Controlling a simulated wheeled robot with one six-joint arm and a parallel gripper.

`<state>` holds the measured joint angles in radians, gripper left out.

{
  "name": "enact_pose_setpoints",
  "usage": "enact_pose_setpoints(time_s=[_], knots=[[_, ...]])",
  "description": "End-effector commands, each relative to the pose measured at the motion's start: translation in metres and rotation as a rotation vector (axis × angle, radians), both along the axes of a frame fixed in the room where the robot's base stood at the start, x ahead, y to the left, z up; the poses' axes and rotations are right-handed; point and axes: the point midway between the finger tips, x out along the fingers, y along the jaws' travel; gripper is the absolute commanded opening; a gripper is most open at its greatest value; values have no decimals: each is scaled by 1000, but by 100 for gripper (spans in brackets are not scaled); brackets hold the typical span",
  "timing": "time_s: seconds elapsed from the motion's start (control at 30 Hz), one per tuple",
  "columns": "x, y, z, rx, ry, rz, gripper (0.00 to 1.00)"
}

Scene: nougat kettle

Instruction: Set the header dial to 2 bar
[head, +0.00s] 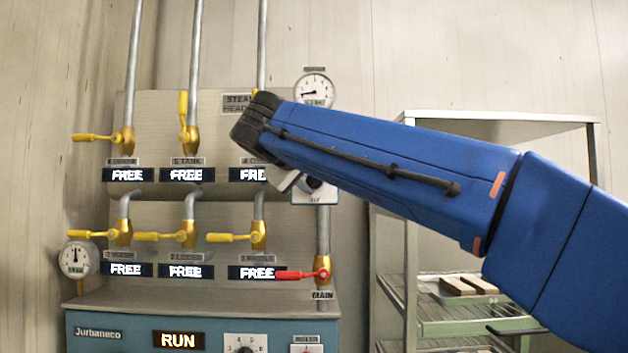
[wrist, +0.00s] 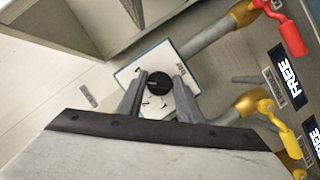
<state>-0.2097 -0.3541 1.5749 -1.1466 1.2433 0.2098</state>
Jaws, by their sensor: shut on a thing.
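The header dial is a black round knob (wrist: 158,82) on a white square plate with dark marks (wrist: 124,76). In the head view the plate (head: 318,198) shows below the round steam header gauge (head: 314,90), partly hidden by my arm. My gripper (wrist: 161,75) is shut on the knob, with one grey finger on either side of it. In the head view a pale fingertip (head: 287,181) shows beside the plate. The gauge needle points left, slightly down. I cannot read which number the dial points at.
Yellow-handled valves (head: 98,137) in two rows stand left of the dial, above "FREE" signs. A red main valve handle (head: 300,275) sticks out left just below the dial. A metal rack (head: 410,230) with trays stands to the right. A teal cabinet (head: 130,335) shows "RUN".

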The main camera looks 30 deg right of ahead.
Motion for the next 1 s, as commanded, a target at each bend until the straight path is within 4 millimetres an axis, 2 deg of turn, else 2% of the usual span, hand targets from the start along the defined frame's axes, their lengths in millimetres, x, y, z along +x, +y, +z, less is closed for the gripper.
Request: enact_pose_setpoints(time_s=[1.0], knots=[[1,1,-4,-766,519,1,10]])
